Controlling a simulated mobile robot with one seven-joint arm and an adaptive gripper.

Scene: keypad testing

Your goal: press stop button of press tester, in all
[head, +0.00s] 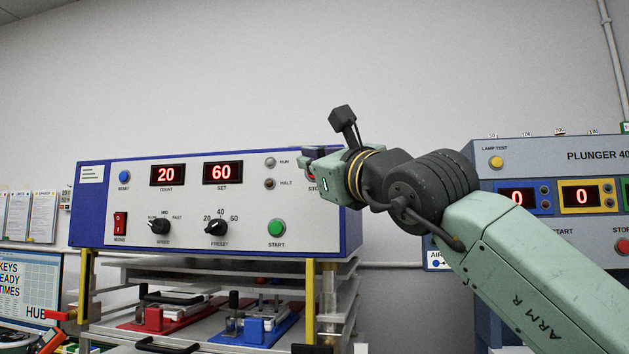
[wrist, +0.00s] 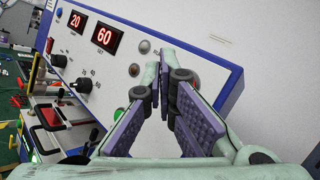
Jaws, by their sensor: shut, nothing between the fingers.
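The press tester (head: 130,215) is a blue-framed white panel with red displays reading COUNT 20 and SET 60. My gripper (head: 306,158) is in front of the panel's right end, over the area of the stop button. In the wrist view a bit of the red stop button (wrist: 196,83) shows beside the right finger. My gripper (wrist: 160,72) is shut and empty, its purple-padded fingers pointing at the panel. I cannot tell whether it touches the button.
The green START button (head: 276,228) is below and left of my gripper. The RUN lamp (head: 270,162) and HALT lamp (head: 270,184) are close on its left. A second machine labelled PLUNGER (head: 545,155) stands on the right. Clamp fixtures (head: 255,325) sit under the panel.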

